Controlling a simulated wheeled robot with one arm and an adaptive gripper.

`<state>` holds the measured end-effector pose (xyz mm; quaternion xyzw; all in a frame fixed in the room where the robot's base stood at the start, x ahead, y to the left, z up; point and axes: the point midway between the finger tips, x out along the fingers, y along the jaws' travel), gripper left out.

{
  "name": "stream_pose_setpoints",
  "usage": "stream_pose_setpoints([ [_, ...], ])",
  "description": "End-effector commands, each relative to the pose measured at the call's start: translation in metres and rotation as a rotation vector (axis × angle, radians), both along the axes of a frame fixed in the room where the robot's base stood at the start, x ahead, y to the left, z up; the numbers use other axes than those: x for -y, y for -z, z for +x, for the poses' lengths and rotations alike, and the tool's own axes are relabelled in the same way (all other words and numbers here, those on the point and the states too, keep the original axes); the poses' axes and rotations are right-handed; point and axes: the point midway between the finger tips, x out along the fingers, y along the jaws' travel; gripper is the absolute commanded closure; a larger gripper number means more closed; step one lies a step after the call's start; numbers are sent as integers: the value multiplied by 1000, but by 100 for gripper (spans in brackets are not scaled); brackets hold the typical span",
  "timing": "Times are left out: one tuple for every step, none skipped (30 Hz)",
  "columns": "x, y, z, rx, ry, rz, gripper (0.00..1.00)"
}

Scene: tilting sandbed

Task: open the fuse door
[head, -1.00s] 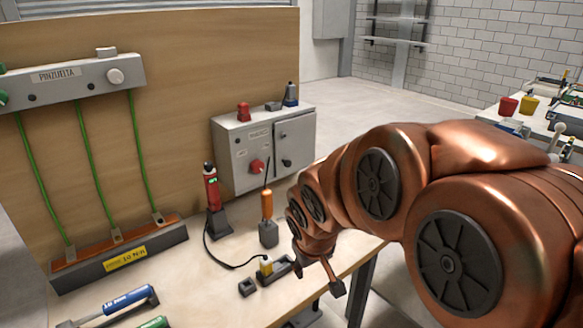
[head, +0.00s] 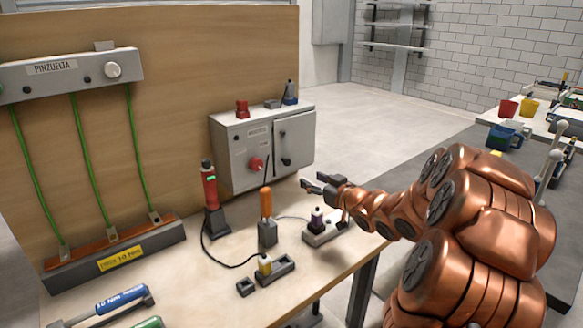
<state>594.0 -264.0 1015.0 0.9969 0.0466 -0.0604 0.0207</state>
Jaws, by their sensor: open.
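The fuse door (head: 294,139) is the grey panel on the right half of the front of the grey box (head: 234,136). It looks shut, with a small dark knob (head: 286,161) low on it. A red rotary switch (head: 256,164) sits on the box front, left of the door. My gripper (head: 307,184) is open and empty. It is in front of the box, below and slightly right of the door knob, pointing left and apart from the box.
On the bench stand a red tool in a dark holder (head: 210,198), an orange-handled screwdriver (head: 266,204) and a small block with a dark-topped piece (head: 318,222). A yellow-topped piece (head: 264,265) sits nearer. A rail with green cables (head: 80,149) is at left.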

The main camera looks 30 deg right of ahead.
Motion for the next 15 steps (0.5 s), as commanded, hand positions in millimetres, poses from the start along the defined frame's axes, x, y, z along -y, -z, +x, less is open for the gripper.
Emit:
stream_pose_setpoints([
  [4, 2, -3, 30, -13, 19, 50],
  [5, 1, -4, 49, -21, 26, 50],
  [5, -2, -5, 73, -35, 34, 50],
  [6, -3, -6, 84, -41, 39, 50],
  [6, -4, -7, 95, -46, 43, 50],
  [7, -6, -8, 105, -52, 46, 50],
  [6, -7, -8, 112, -55, 48, 50],
  [6, -7, -8, 117, -58, 50, 50],
  [6, -8, -7, 121, -60, 52, 50],
  [5, -8, -6, 121, -61, 52, 50],
  [5, -9, -5, 121, -61, 52, 50],
  [4, -9, -2, 120, -62, 52, 50],
  [4, -9, 1, 119, -63, 52, 50],
  [3, -8, 4, 119, -63, 52, 50],
  [3, -8, 8, 118, -62, 52, 50],
])
